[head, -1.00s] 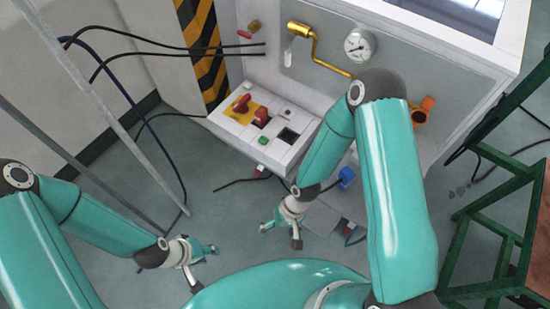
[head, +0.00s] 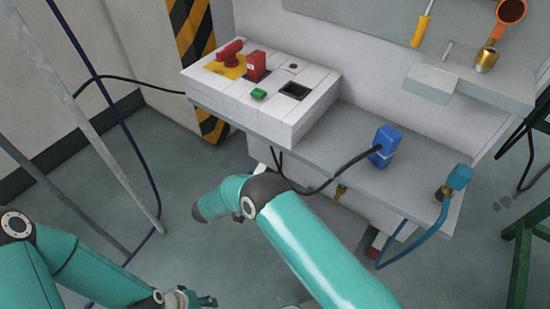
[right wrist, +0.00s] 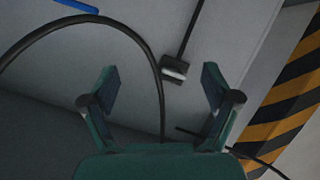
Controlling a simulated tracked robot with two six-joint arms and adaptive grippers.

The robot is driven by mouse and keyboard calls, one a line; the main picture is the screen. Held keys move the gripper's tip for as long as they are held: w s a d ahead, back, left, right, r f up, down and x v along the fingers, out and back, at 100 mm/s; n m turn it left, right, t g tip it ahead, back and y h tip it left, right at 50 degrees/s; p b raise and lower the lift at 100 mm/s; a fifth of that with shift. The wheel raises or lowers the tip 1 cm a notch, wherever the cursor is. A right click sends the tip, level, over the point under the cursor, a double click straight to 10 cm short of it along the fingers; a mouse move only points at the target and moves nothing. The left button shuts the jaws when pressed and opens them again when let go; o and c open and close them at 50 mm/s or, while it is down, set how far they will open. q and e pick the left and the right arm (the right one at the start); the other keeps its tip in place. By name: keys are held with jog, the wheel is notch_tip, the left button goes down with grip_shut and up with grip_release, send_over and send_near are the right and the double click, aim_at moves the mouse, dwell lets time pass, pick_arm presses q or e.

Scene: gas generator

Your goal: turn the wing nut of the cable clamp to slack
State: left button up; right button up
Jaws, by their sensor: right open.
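The black cable (head: 318,189) runs from a blue plug (head: 383,146) on the shelf and down past the shelf's front edge. In the right wrist view a black cable (right wrist: 158,75) loops close to my right gripper (right wrist: 160,76), which is open and empty. No wing nut can be made out for certain. In the head view my right gripper is hidden by its arm. My left gripper (head: 192,301) is partly cut off at the bottom edge.
A control box (head: 270,95) with red switches and a green button stands on the grey shelf (head: 350,160). A blue hose (head: 415,243) hangs at the right. Metal poles (head: 120,165) stand at left; a green frame (head: 525,250) stands at right. Floor between is partly clear.

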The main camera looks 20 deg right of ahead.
jog(key=w+a+r+m+t+h+b, duration=0.1)
jog(key=w+a+m+t+h+b, duration=0.1)
jog(key=w+a+m+t+b, duration=0.15)
pick_arm(q)
notch_tip(320, 180, down, 12)
jog(key=b, duration=0.5)
jog(key=shift+r+b, duration=0.25)
jog(key=shift+b, duration=0.1)
pick_arm(e)
jog(key=r+x, duration=0.2)
jog(key=x, duration=1.4)
jog(key=shift+d+f, duration=0.1)
jog(key=c, duration=1.2)
jog(key=shift+o, duration=0.3)
